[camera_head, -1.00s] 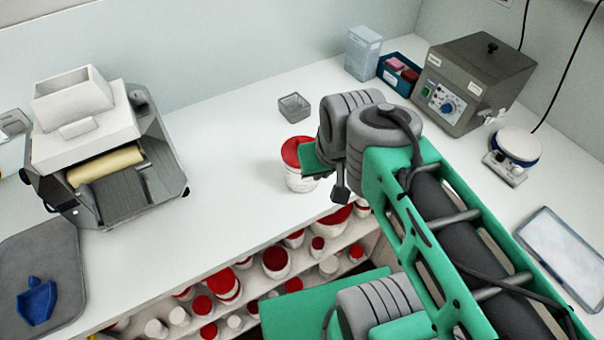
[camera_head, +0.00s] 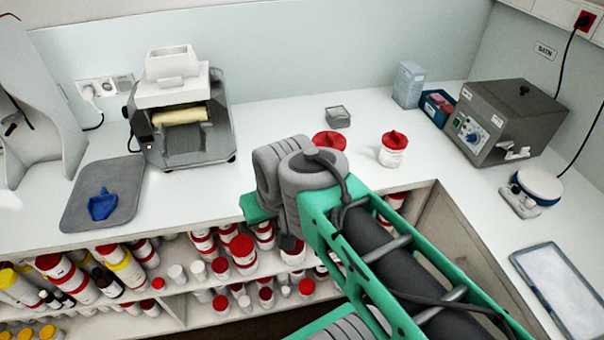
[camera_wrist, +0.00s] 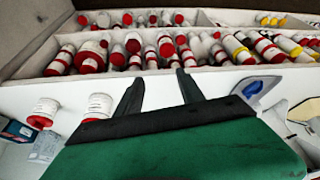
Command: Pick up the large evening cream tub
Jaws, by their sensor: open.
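Two white tubs with red lids stand on the counter. One tub (camera_head: 393,155) is in clear view right of centre; the other (camera_head: 328,141) shows mostly its lid behind my arm. The wrist view shows both, a tub at far left (camera_wrist: 43,111) and a tub nearer my gripper (camera_wrist: 97,106). Their labels are too small to read, so I cannot tell which tub is the evening one. My gripper (camera_wrist: 160,80) is open and empty, its fingers pointing toward the shelves. Larger red-lidded tubs also stand there, including one tub (camera_head: 243,256).
The open shelves (camera_head: 185,310) below the counter hold several bottles and tubs. A roller mill (camera_head: 182,125), a grey mat (camera_head: 80,215) with a blue scoop, a small grey dish (camera_head: 338,117) and a grey heating box (camera_head: 500,120) stand on the counter (camera_head: 275,115). Its middle is partly clear.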

